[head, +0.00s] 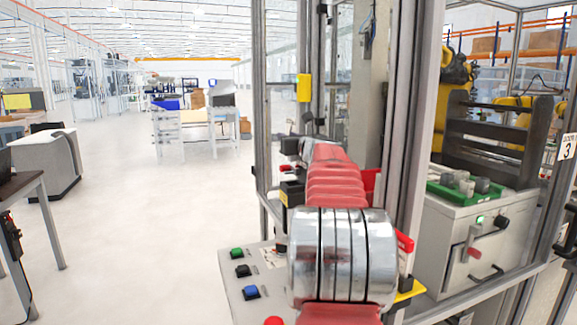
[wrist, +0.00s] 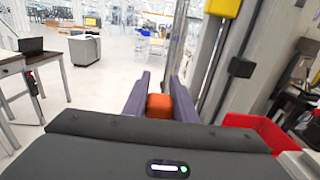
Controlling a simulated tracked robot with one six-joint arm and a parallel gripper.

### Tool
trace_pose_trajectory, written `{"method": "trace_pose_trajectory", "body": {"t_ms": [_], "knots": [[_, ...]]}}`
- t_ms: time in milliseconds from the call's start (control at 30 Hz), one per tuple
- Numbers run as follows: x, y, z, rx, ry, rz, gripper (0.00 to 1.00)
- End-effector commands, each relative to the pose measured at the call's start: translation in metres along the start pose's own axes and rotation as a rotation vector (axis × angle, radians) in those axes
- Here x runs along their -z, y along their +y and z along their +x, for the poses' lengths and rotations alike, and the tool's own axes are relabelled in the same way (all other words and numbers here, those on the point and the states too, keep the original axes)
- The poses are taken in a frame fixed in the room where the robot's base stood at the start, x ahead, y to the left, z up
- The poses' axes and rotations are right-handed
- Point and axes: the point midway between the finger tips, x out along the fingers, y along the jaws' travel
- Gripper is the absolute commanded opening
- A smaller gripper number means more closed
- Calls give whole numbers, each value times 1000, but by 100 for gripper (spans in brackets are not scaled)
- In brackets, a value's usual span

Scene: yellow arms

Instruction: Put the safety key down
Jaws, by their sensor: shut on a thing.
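My gripper (wrist: 160,80) shows in the wrist view, its two purple-grey fingers closed on an orange-red block, which I take to be the safety key (wrist: 159,104). The key sits between the fingers close to the palm, and its lower part is hidden by the gripper body. In the head view my own red and silver arm reaches forward beside the cell frame and hides most of the gripper. I cannot clearly make out the key there.
A yellow box (head: 304,87) is mounted on the frame post; it also shows in the wrist view (wrist: 222,5). A red bin (wrist: 265,130) is right of my gripper. A button panel (head: 238,286) stands low left of my arm. Open floor (head: 115,215) lies left.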

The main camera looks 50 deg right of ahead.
Motion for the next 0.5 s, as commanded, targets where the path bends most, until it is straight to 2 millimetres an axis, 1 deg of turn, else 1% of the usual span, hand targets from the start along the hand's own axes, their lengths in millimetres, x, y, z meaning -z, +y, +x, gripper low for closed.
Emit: {"method": "trace_pose_trajectory", "body": {"t_ms": [33, 100, 300, 400, 500], "knots": [[8, 0, 0, 1, 2, 3, 1], [19, 0, 0, 0, 2, 3, 1], [46, 0, 0, -1, 1, 3, 1], [52, 0, 0, 0, 0, 1, 1], [53, 0, 0, 0, -1, -1, 1]]}}
